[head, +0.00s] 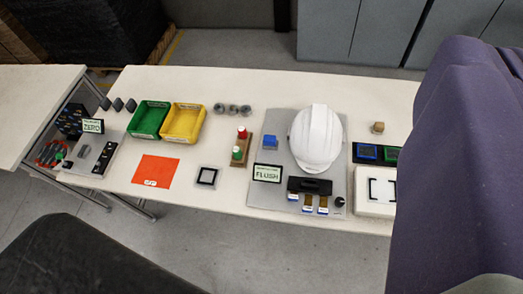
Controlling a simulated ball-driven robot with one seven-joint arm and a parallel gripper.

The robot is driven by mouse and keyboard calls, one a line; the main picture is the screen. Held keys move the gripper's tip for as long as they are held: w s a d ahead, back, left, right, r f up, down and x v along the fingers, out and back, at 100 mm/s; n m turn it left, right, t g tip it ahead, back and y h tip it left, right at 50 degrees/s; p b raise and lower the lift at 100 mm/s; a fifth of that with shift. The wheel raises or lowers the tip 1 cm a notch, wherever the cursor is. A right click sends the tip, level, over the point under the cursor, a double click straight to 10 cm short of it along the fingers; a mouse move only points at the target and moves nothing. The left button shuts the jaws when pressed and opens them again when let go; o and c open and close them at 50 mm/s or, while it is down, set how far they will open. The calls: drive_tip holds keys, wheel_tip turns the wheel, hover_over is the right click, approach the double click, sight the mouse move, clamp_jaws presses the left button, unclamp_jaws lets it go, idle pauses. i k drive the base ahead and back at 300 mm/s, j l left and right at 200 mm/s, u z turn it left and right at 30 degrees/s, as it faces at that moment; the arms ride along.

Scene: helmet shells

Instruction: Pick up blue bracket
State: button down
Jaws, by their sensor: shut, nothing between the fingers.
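A small blue block-like piece, which looks like the blue bracket (270,143), sits on the grey board (262,198) left of a white helmet shell (316,139). It is small here, so its exact shape is hard to tell. A label card reading FLUSH (267,173) stands just in front of it. Another flat blue piece (367,152) lies in a black tray right of the helmet; I cannot tell what it is. My gripper is not visible in this view.
A green bin (151,119) and a yellow bin (183,122) stand on the long pale table (285,90). An orange mat (156,170), a black-framed square (207,177) and red and green knobs (240,145) lie between. A large purple shape blocks the right side.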

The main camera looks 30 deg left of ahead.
sight(269, 139)
drive_tip(key=k+u, duration=0.2)
drive_tip(key=k, duration=0.5)
drive_tip(key=k+j+u, duration=0.2)
drive_tip(key=k, duration=0.55)
drive_tip(key=i, duration=2.8)
